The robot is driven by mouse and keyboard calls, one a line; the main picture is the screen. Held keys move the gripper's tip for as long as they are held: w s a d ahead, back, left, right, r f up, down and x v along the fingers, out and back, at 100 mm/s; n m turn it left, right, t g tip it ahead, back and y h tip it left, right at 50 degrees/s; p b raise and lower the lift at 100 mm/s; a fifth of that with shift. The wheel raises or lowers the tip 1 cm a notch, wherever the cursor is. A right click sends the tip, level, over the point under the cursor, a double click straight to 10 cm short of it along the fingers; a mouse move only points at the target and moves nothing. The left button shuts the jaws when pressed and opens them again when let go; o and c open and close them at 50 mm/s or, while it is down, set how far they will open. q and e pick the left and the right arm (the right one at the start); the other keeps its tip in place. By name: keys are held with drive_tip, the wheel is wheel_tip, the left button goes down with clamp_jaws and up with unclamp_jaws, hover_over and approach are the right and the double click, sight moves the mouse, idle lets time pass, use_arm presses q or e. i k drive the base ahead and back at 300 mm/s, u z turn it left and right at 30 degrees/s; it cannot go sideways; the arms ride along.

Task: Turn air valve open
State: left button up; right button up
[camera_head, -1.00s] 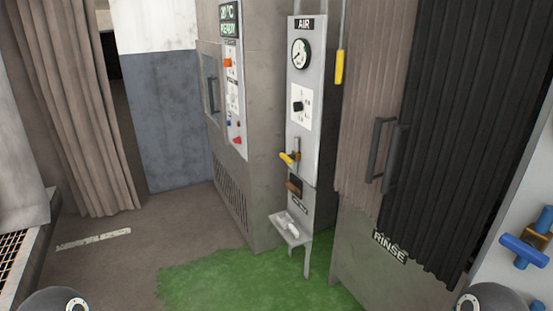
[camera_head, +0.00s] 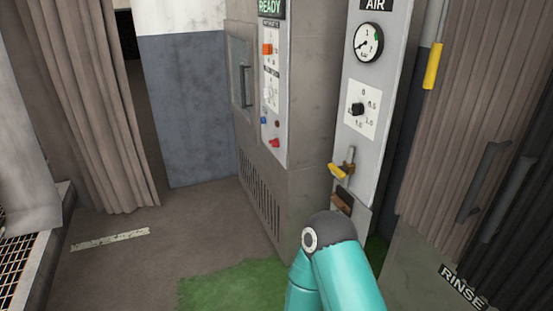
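The air panel (camera_head: 352,143) is a tall light-grey board labelled AIR, right of centre. It carries a round gauge (camera_head: 369,43) and a black knob (camera_head: 358,109) on a white dial. Below them is the air valve with a yellow handle (camera_head: 340,171) on a brass body, its handle pointing to the left and slightly down. Neither gripper is in view.
A grey cabinet with a control strip (camera_head: 272,95) stands left of the air panel. A yellow hanging handle (camera_head: 432,66) is on its right, before a ribbed brown curtain (camera_head: 470,110) and the RINSE sign (camera_head: 463,288). Open floor (camera_head: 150,265) lies at the left.

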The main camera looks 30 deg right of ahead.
sight(340, 171)
drive_tip(key=z, duration=0.05)
drive_tip(key=i, duration=1.2)
drive_tip(key=z, duration=0.7)
drive_tip(key=i, duration=0.3)
drive_tip(key=z, duration=0.3)
drive_tip(key=k, duration=0.85)
drive_tip(key=z, duration=0.15)
drive_tip(key=i, duration=0.9)
drive_tip(key=u, duration=0.05)
